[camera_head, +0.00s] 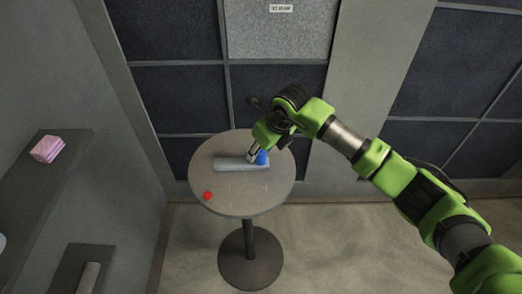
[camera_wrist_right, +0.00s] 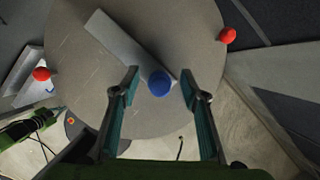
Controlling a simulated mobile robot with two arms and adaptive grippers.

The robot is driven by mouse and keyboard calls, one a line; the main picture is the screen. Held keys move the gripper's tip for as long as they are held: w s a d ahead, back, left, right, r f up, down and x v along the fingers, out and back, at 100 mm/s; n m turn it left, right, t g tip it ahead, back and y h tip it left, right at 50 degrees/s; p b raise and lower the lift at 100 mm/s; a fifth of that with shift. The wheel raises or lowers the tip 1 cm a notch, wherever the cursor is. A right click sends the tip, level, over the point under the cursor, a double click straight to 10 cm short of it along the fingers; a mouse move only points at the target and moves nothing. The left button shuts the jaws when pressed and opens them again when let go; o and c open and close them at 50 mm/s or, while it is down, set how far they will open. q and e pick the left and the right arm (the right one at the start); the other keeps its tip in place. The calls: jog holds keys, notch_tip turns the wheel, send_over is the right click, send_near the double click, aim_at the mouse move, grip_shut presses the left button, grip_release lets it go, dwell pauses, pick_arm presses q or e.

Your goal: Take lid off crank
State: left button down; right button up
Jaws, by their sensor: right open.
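A long grey bar (camera_head: 235,165) lies on a round grey table, with a blue round knob (camera_head: 262,158) at its right end. The wrist view shows the bar (camera_wrist_right: 122,45) running up-left from the blue knob (camera_wrist_right: 159,83). I cannot make out a separate lid. My right gripper (camera_head: 252,156) points down at the knob end of the bar. In the wrist view my right gripper (camera_wrist_right: 160,75) is open, with one finger on each side of the knob and gaps between; whether it is level with the knob is unclear. My left gripper is not visible in the head view.
A small red round thing (camera_head: 207,196) sits near the edge of the table (camera_head: 245,205). The wrist view shows two red round things, right (camera_wrist_right: 227,36) and left (camera_wrist_right: 41,73). A pink block (camera_head: 47,149) rests on a grey shelf at left. A panelled wall stands behind.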

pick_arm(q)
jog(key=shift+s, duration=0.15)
pick_arm(e)
jog(key=shift+f, duration=0.1)
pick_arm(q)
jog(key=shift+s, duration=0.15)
pick_arm(e)
jog(key=c, duration=0.8)
jog(key=shift+c, duration=0.2)
